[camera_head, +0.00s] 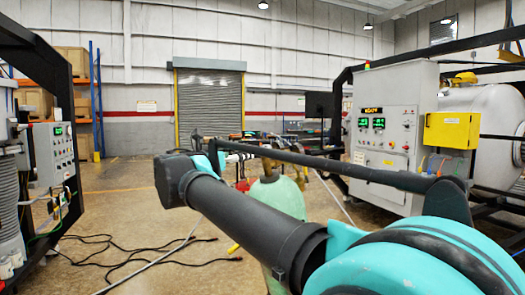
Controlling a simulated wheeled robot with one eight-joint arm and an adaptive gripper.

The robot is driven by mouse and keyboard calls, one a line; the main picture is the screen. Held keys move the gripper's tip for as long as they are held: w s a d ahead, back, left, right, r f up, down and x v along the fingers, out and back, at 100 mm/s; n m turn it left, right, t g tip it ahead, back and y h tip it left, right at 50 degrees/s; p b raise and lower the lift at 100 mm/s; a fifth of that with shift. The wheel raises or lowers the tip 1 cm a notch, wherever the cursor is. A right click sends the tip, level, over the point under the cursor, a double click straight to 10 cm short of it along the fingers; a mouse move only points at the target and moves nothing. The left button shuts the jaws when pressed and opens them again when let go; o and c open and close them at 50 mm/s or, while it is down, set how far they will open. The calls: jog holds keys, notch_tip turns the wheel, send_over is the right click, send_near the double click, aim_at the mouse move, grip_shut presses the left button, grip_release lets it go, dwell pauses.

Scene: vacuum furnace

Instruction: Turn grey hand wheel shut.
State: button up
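I cannot make out a grey hand wheel in this view. A pale green gas cylinder (280,196) stands upright behind my arm, near the middle. My arm reaches from the lower right to a dark joint left of the middle. My gripper does not show.
A grey control cabinet (385,125) with a yellow box (451,130) stands at the right, beside a white vessel (480,105). Another control panel (52,155) is at the left. Dark cables (110,250) lie on the floor at the lower left. A roller door (209,105) is far back.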

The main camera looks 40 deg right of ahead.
aim_at(262, 147)
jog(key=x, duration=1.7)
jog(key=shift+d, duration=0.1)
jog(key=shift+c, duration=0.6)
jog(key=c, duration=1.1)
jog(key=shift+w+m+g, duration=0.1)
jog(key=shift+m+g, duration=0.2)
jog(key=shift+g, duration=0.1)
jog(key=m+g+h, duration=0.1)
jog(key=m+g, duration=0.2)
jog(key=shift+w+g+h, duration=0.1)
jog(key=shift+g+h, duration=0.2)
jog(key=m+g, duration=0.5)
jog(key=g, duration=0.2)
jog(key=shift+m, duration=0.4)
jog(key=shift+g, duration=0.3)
